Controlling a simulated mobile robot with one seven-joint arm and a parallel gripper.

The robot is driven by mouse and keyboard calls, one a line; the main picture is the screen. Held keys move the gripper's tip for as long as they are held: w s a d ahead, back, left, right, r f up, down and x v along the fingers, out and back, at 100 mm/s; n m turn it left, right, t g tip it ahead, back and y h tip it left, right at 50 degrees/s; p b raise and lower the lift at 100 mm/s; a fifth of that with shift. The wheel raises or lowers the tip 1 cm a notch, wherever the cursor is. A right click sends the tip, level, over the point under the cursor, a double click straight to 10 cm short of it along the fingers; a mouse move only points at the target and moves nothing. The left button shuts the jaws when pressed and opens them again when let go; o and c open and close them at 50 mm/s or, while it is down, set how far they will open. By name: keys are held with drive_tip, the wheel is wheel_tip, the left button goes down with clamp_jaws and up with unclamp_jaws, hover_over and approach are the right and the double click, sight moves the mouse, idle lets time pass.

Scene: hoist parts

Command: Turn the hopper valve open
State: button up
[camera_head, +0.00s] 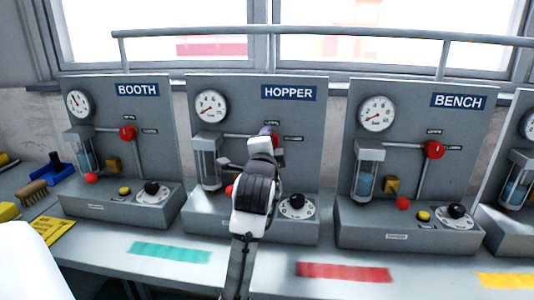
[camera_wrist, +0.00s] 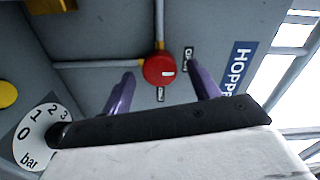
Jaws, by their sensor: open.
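The hopper panel (camera_head: 212,90) stands in the middle of the row. Its red round valve knob (camera_wrist: 159,69) shows between the two purple fingers of my gripper (camera_wrist: 161,71) in the wrist view. The fingers are open, one at each side, with gaps to the knob. I cannot tell whether the tips reach its depth. A short white mark lies on the knob, right of its centre, towards the OPEN label (camera_wrist: 188,58). Another small label (camera_wrist: 160,94) sits below the knob. In the head view my gripper (camera_head: 268,136) hides most of the knob.
The booth panel (camera_head: 105,95) stands to the left and the bench panel (camera_head: 468,125) to the right. The hopper gauge (camera_head: 210,106), sight glass (camera_head: 208,165) and dial (camera_head: 297,207) are close to my arm. A rail (camera_head: 330,36) runs above.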

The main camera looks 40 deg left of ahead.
drive_tip(key=b+v, duration=0.2)
drive_tip(key=v, duration=1.1)
drive_tip(key=shift+s, duration=0.3)
idle(1.2)
